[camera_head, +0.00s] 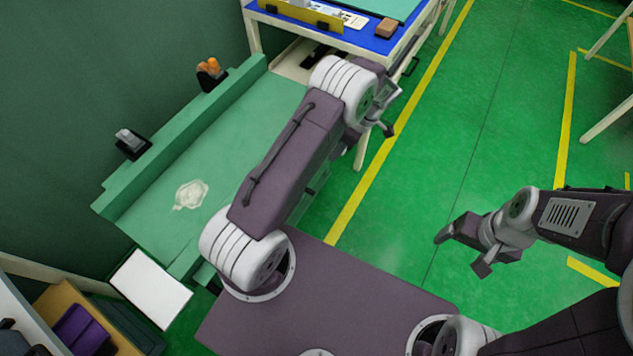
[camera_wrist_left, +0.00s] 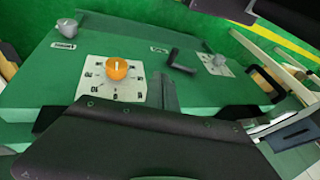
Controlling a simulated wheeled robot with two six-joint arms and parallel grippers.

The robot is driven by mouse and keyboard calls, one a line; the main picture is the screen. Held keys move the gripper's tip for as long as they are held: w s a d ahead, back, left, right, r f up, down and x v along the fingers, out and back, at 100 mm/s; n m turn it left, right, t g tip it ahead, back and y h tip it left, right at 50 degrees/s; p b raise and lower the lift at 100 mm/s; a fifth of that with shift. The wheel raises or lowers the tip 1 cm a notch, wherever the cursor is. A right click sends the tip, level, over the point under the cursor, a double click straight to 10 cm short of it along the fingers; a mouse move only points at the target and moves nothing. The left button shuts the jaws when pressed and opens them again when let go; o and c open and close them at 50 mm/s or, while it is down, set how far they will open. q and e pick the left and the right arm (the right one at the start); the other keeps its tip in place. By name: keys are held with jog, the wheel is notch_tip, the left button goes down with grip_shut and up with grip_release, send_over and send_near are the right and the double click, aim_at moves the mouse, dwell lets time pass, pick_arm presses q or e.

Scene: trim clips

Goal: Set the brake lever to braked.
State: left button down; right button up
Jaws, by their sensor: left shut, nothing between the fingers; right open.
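In the left wrist view a green panel carries an orange knob (camera_wrist_left: 117,68) on a white card with marks around it. A dark bent handle (camera_wrist_left: 180,62) sticks up to its right, and a grey knob (camera_wrist_left: 67,27) stands at the upper left. I cannot tell for sure which is the brake lever; the small labels are unreadable. My left gripper (camera_head: 388,126) is shut and empty, near the blue-topped table's leg in the head view; a dark finger (camera_wrist_left: 165,95) shows close to the panel. My right gripper (camera_head: 461,253) is open and empty over the floor.
In the head view a green bench (camera_head: 160,190) by the wall bears an orange part (camera_head: 210,68) and a grey part (camera_head: 130,138) on black mounts. A blue-topped table (camera_head: 350,38) stands at the back. Green floor on the right is mostly clear.

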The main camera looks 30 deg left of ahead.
pick_arm(q)
jog(key=s+d+b+x, duration=0.1)
jog(key=s+x, duration=0.1)
jog(key=x, duration=1.1)
jog(key=shift+r, duration=0.25)
jog(key=shift+s, duration=0.2)
